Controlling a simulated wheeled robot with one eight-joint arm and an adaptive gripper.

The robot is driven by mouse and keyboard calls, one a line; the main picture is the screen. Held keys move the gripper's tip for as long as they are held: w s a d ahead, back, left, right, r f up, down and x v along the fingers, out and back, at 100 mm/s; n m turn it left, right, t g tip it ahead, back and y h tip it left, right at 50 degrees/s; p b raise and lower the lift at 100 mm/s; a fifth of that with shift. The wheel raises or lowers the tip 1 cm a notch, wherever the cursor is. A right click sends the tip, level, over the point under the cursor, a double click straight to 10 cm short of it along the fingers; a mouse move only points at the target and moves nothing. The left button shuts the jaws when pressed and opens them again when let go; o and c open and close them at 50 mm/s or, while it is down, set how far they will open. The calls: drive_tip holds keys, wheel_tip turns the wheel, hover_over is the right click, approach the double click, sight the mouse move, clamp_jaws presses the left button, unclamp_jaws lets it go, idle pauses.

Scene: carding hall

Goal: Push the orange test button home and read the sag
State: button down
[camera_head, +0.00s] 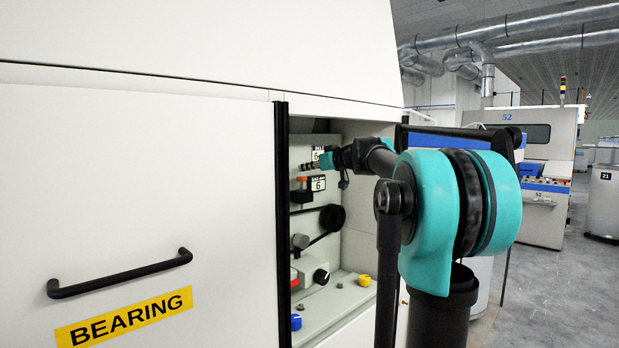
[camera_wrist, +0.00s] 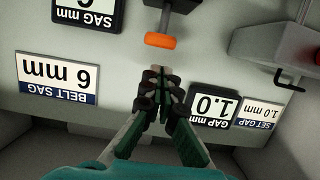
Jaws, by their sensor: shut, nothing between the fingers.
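The orange test button (camera_wrist: 160,41) sits on a short grey stem from a dark block in the wrist view; its orange also shows in the open bay in the head view (camera_head: 301,180). My gripper (camera_wrist: 163,72) is shut and empty. Its tips appear just short of the button in the picture, with a small gap of panel between; true depth is hard to tell. In the head view my gripper (camera_head: 313,164) is above the button. The sag display (camera_head: 318,184) beside it reads 6; it is upside down and partly cut off in the wrist view (camera_wrist: 88,16).
An upside-down belt sag label (camera_wrist: 58,78) reads 6 mm. A gap display (camera_wrist: 213,105) reads 1.0, beside a set gap label (camera_wrist: 258,113). A belt on a black pulley (camera_head: 332,217) runs below the button. A black bay edge (camera_head: 281,200) stands left of the opening.

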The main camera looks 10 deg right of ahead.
drive_tip(key=r+v, duration=0.1)
drive_tip(key=v, duration=0.9)
drive_tip(key=s+a+f+m+g+h, duration=0.15)
drive_tip(key=s+f, duration=0.35)
drive_tip(key=f, duration=0.6)
drive_tip(key=s+a+f+m+g+h, duration=0.15)
drive_tip(key=s+f, duration=0.25)
drive_tip(key=f, duration=0.7)
drive_tip(key=s+a+f+g, duration=0.2)
drive_tip(key=s+f, duration=0.3)
drive_tip(key=f, duration=0.6)
drive_tip(key=s+d+f+m+g+h, duration=0.1)
drive_tip(key=s+d+f+m+h, duration=0.1)
drive_tip(key=s+f, duration=0.8)
drive_tip(key=s+d+f+m+g+h, duration=0.2)
drive_tip(key=s+d+f+h, duration=0.1)
drive_tip(key=s+f, duration=0.7)
wheel_tip(320, 180, down, 2)
drive_tip(key=shift+f+h, duration=0.15)
drive_tip(key=shift+h, duration=0.35)
